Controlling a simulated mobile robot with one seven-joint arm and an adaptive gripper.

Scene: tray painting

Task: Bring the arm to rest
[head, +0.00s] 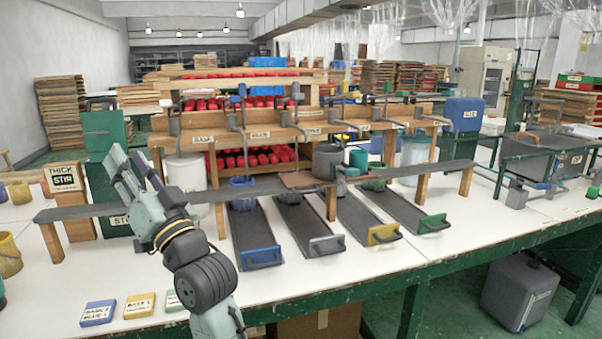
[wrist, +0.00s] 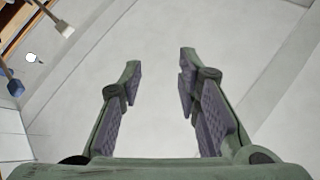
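My gripper (head: 130,160) is at the left of the head view, at the end of my grey-green arm. The arm rises from the bottom of the picture, and the gripper points up and to the left. It appears above the left part of the white table, in front of the dark shelf board and the green stand. In the wrist view the two fingers of my gripper (wrist: 160,64) stand well apart with nothing between them.
The white table (head: 390,262) has a dark raised board (head: 80,211) along it. Sloping trays with a blue tray (head: 254,235) and a yellow tray (head: 365,220) stand right of my arm. Small labelled blocks (head: 139,306) lie at the front left. A yellow bucket (head: 9,255) is at the left edge.

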